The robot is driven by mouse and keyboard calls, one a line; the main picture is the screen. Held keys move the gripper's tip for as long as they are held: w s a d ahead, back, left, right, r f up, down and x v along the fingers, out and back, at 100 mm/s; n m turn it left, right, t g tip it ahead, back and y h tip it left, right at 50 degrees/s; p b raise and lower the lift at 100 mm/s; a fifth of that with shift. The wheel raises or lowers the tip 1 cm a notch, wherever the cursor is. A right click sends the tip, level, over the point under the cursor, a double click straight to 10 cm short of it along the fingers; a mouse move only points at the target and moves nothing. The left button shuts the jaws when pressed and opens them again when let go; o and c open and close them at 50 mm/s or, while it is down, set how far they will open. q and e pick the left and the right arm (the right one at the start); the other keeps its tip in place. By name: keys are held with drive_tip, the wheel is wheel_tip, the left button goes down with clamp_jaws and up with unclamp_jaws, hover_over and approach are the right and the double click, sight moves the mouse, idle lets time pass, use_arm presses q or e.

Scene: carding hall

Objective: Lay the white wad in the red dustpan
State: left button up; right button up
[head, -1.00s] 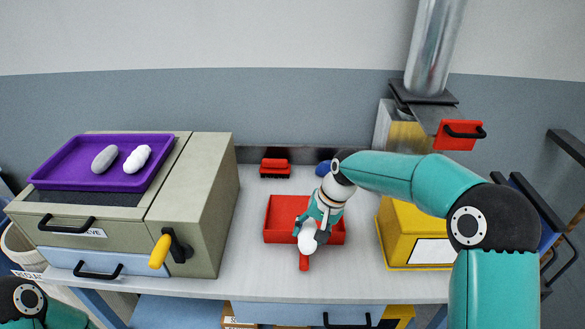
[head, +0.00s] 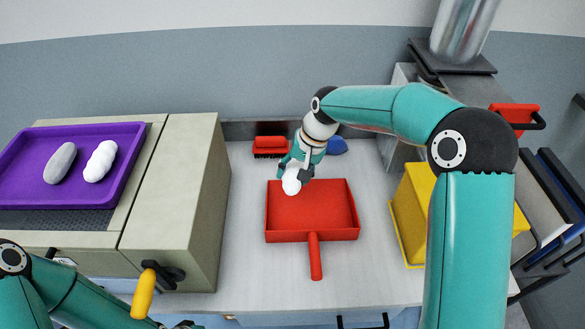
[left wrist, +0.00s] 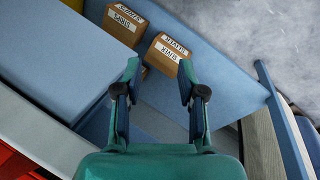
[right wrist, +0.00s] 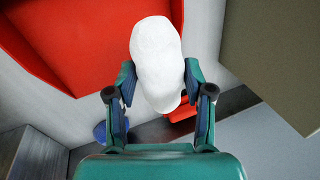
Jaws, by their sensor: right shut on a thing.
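The red dustpan (head: 312,215) lies on the pale bench, its handle toward the front edge. My right gripper (head: 298,178) is shut on a white wad (head: 291,184), which appears over the dustpan's back left rim; its exact height is hard to tell. In the right wrist view, the wad (right wrist: 156,60) sits between the fingers, with the dustpan (right wrist: 85,40) at upper left. My left gripper (left wrist: 158,80) is open and empty in the left wrist view, above a blue surface below the bench.
A purple tray (head: 75,193) on the beige machine (head: 180,190) holds a grey wad (head: 60,163) and another white wad (head: 101,161). A red brush (head: 271,147) and blue object (head: 337,146) stand behind the dustpan. A yellow bin (head: 412,215) stands right.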

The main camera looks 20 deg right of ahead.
wheel_tip(320, 180, down, 4)
drive_tip(key=shift+w+r+b, duration=0.1)
drive_tip(key=shift+r+b, duration=0.15)
drive_tip(key=shift+b, duration=0.8)
drive_tip(key=shift+f+b, duration=2.35)
drive_tip(key=shift+f, duration=0.85)
drive_tip(key=o, duration=1.2)
drive_tip(key=shift+o, duration=0.2)
drive_tip(key=shift+r, duration=0.1)
drive_tip(key=v, duration=1.1)
drive_tip(key=shift+d+r, duration=0.2)
drive_tip(key=shift+r, duration=0.1)
